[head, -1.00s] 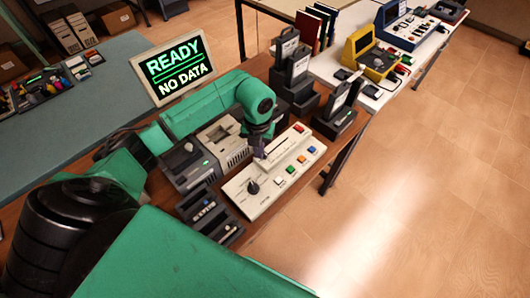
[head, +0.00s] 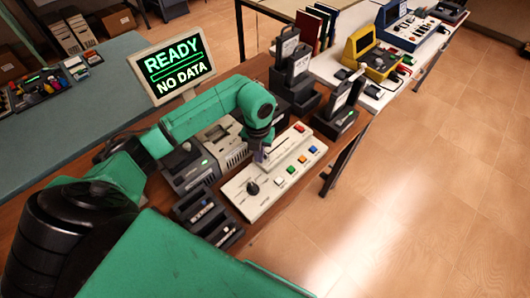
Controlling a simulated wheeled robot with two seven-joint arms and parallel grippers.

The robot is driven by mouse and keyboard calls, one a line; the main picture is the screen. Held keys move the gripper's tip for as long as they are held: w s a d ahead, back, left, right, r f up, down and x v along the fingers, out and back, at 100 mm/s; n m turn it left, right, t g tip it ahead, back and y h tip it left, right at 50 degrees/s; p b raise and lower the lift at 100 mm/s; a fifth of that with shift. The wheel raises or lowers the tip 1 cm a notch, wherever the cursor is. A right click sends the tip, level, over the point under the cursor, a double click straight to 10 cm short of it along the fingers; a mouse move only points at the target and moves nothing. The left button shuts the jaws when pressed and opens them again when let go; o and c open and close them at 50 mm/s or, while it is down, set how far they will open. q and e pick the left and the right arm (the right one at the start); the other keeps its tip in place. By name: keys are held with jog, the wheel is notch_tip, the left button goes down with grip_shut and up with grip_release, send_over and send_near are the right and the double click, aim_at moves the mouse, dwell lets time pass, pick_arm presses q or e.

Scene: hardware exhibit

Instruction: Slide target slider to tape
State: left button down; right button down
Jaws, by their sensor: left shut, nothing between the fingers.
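A cream control panel (head: 262,200) lies on the brown table. It has a black knob (head: 252,188) at its near left end, several coloured buttons (head: 302,159) along its right side and a long slot (head: 283,150). My left gripper (head: 261,157) is shut with nothing in it, fingers pointing down at the near part of the slot. The slider's handle is hidden or too small to make out, and I cannot tell whether the fingers touch it. No tape mark can be made out. My right gripper is not in view.
A monitor (head: 172,66) reading "READY NO DATA" stands behind my left arm. Grey devices (head: 188,168) stand left of the panel, a black rack (head: 208,215) near its left end. Black blocks (head: 298,80) stand behind it. Open floor (head: 430,200) lies right.

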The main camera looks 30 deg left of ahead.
aim_at(267, 149)
pick_arm(q)
jog(key=shift+w+d+b, duration=0.3)
jog(key=shift+w+b, duration=0.15)
jog(key=shift+w, duration=0.35)
jog(key=shift+w+d+b, duration=0.25)
jog(key=shift+w+b, duration=0.2)
jog(key=shift+w, duration=0.35)
dwell(0.3)
jog(key=shift+s, duration=0.25)
dwell(0.4)
notch_tip(267, 149, up, 7)
jog(key=p, duration=0.5)
jog(key=shift+a+r, duration=0.1)
